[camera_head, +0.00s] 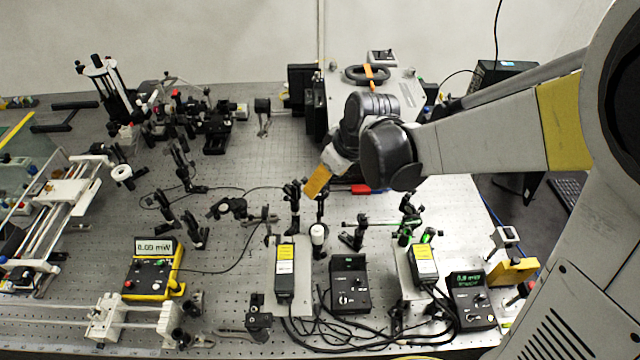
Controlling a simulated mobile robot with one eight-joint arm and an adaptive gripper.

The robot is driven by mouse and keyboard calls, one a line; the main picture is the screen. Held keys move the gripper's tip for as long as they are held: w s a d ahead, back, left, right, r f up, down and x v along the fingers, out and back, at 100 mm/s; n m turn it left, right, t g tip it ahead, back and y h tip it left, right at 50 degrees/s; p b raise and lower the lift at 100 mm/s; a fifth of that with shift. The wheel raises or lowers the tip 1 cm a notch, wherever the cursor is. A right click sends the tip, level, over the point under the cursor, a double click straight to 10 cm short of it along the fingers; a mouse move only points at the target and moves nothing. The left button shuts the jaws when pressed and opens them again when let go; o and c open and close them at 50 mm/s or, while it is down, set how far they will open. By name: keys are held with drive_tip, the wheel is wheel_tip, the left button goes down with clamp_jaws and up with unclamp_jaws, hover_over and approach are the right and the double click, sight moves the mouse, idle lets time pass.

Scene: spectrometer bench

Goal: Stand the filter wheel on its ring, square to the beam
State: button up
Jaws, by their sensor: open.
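My gripper (320,178) hangs over the middle of the perforated bench, with an orange-yellow part at its end pointing down and left. The gap between its fingers is too small to make out, and nothing is clearly held. I cannot pick out the filter wheel for certain among the small optics. Its ring is not clearly visible either. Black post-mounted optics (293,196) stand just below and left of the gripper in the picture. My arm hides part of the bench behind it.
A yellow power meter (154,268) stands at front left. Black controllers (350,284) and cables (330,328) crowd the front. A large white-topped box (398,92) is behind my gripper. Some bare bench (455,205) shows at right.

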drive_tip(key=s+d+r+m+t+h+p, duration=0.1)
drive_tip(key=s+d+r+m+t+h, duration=0.2)
drive_tip(key=s+d+r+m, duration=0.5)
drive_tip(key=s+d+r, duration=0.4)
drive_tip(key=s+d, duration=0.2)
drive_tip(key=s, duration=0.2)
drive_tip(key=shift+s+m+t, duration=0.2)
drive_tip(key=shift+m+t, duration=0.1)
drive_tip(key=shift+t, duration=0.1)
